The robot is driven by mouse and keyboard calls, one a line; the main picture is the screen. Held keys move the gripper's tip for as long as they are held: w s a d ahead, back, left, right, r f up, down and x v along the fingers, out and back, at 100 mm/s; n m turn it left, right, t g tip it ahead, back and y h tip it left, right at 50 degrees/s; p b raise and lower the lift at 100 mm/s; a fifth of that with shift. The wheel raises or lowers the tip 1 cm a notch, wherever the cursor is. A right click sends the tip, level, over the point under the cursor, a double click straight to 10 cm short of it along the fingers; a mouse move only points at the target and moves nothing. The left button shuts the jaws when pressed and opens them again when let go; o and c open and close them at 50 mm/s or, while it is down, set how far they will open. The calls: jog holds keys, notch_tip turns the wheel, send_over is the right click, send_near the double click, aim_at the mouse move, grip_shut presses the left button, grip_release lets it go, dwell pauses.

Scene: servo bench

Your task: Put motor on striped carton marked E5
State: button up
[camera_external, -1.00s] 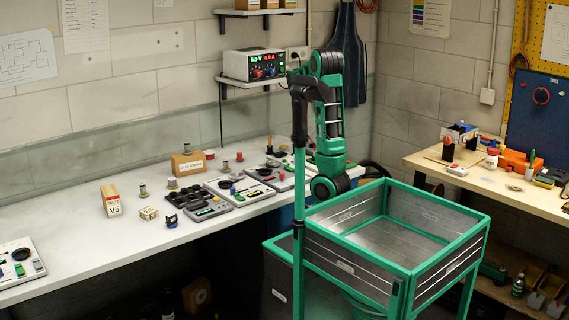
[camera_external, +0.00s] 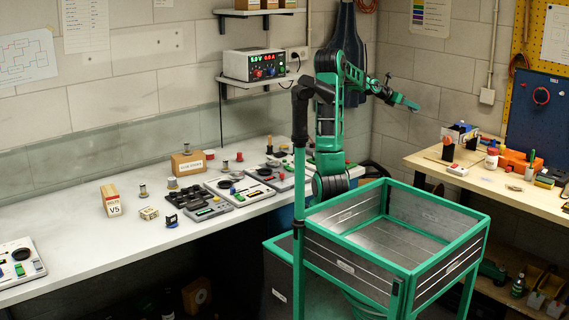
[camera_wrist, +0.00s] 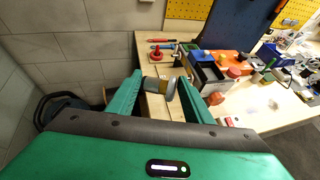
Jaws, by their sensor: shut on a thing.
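My gripper (camera_wrist: 158,92) is shut on the motor (camera_wrist: 171,90), a small grey cylinder between the two green fingers in the wrist view. In the external view my gripper (camera_external: 408,102) is raised in the air, left of and above the right-hand bench; the motor is too small to make out there. A carton (camera_external: 111,200) on the left white bench carries a label that seems to read V5. A small patterned carton (camera_external: 148,213) lies beside it, its mark unreadable. I cannot make out a label E5 in either view.
The wooden bench (camera_external: 430,165) on the right holds a red-and-white box, a bottle, orange bins and tools. Its front left part is fairly clear. A green-framed cart (camera_external: 345,268) stands in the foreground. A power supply (camera_external: 254,65) sits on a wall shelf.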

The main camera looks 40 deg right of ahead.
jog(key=s+m+g+y, duration=0.4)
jog(key=s+m+g, duration=0.2)
jog(key=s, duration=2.7)
notch_tip(320, 180, down, 10)
jog(key=s+d+f, duration=0.1)
jog(key=s+f, duration=0.1)
jog(key=s, duration=0.1)
jog(key=s+d+f, duration=0.2)
jog(key=s, duration=0.1)
jog(key=s+d+f, duration=0.1)
jog(key=s+f, duration=0.1)
jog(key=s, duration=0.1)
jog(key=shift+s+d+f, duration=0.3)
jog(key=shift+s+f, duration=0.05)
jog(key=shift+f, duration=0.05)
jog(key=shift+s+d+f, duration=0.25)
jog(key=shift+s, duration=0.1)
jog(key=shift+f+g+h, duration=0.3)
jog(key=shift+f, duration=1.7)
jog(key=shift+f, duration=0.15)
jog(key=o, duration=1.2)
